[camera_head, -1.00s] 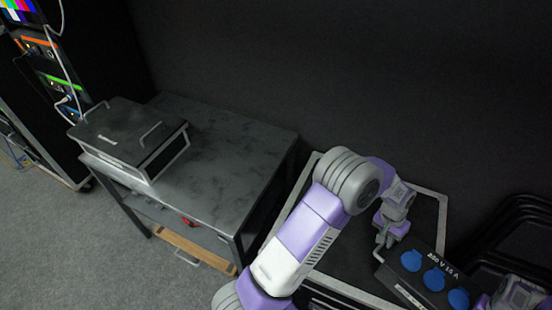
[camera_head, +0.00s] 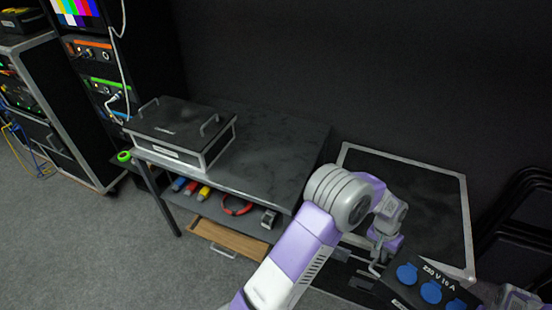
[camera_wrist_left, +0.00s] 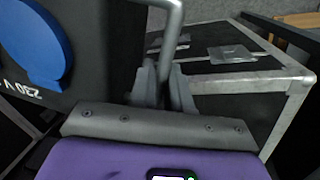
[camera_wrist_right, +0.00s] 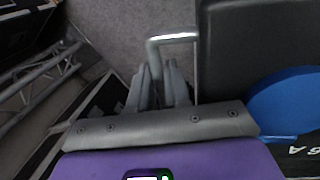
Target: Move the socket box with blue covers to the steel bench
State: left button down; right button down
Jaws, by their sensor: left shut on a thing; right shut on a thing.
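The socket box (camera_head: 440,276) is black, with several round blue covers and "230 V 16 A" lettering. It is at the lower right of the head view, partly cut off by the bottom edge. My left gripper (camera_wrist_left: 163,88) is shut on the metal handle at one end of it; this gripper also shows in the head view (camera_head: 378,262). My right gripper (camera_wrist_right: 163,85) is shut on the handle at the other end. The steel bench (camera_head: 285,160) has a dark, worn top and stands left of the box, apart from it.
A black case with two handles (camera_head: 180,128) occupies the bench's left part; the top's right part is clear. Tools lie on its lower shelf, above a wooden drawer (camera_head: 230,238). A metal-edged flight case (camera_head: 430,190) stands right of the bench. Racks (camera_head: 60,120) stand left.

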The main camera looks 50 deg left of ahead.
aim_at(271, 160)
jog(key=k, duration=1.05)
jog(key=u, duration=1.4)
jog(key=i, duration=0.5)
jog(key=z, duration=0.05)
